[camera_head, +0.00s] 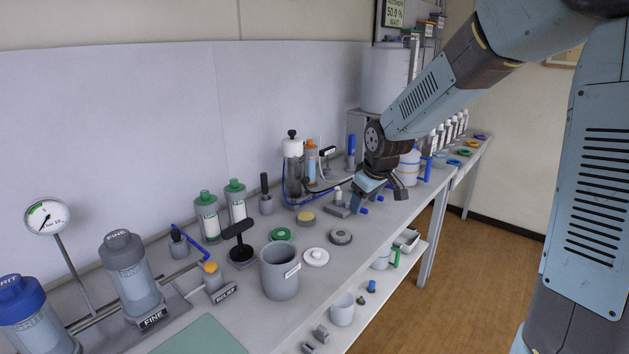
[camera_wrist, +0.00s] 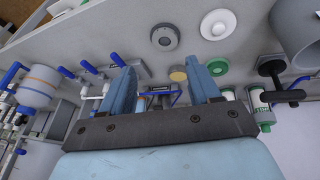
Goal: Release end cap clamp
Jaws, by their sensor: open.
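My gripper (camera_head: 376,196) is low over the back-middle of the bench, pointing down. In the wrist view my gripper (camera_wrist: 163,82) has its two blue fingers spread apart with nothing held. A blue handle on a small grey fixture (camera_wrist: 158,93) shows between and beyond the fingers; I cannot tell whether it is the end cap clamp. More blue handles (camera_wrist: 91,67) on grey fittings show left of the fingers. In the head view a blue knob (camera_head: 363,211) sits just below the gripper, beside a grey block (camera_head: 335,210). The gripper hides part of this area.
A grey cup (camera_head: 280,272), a white disc (camera_head: 315,257), a grey round cap (camera_head: 341,237) and a green ring (camera_head: 281,234) lie in front of the gripper. An orange-banded vessel (camera_head: 409,168) stands behind it. The bench edge drops to a lower shelf with loose parts.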

